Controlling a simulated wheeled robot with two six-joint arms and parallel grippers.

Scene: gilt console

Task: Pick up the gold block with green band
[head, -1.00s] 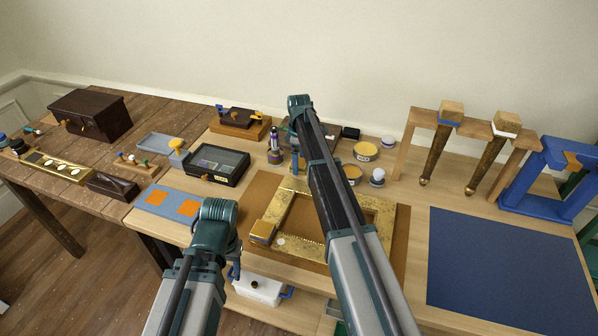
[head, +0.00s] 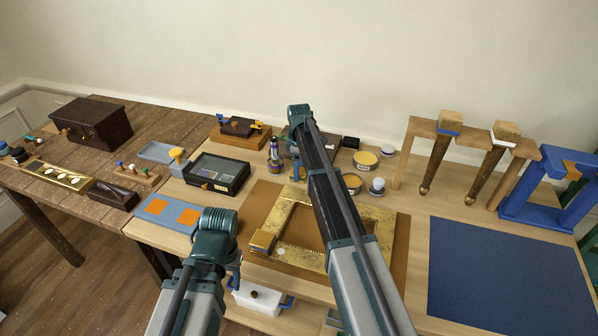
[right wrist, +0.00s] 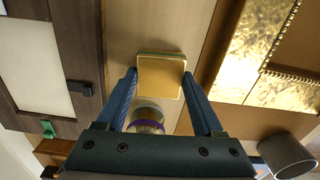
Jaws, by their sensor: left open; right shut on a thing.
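The gold block with green band (right wrist: 160,78) shows in the right wrist view between the fingertips of my right gripper (right wrist: 162,90), gold face towards the camera, a thin green edge along its far side. My right gripper is shut on it. In the head view my right gripper (head: 297,168) points down at the back of the table, left of its arm, and the block cannot be made out there. My left gripper (head: 235,275) is open, low at the table's front edge and partly hidden by its own wrist.
A gilt frame (head: 290,260) lies on a brown board in front. A purple-banded bottle (head: 275,160) stands close to my right gripper and shows in the wrist view (right wrist: 147,122). A black glass-topped case (head: 217,173) is to the left. The dark blue mat (head: 510,270) at right is clear.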

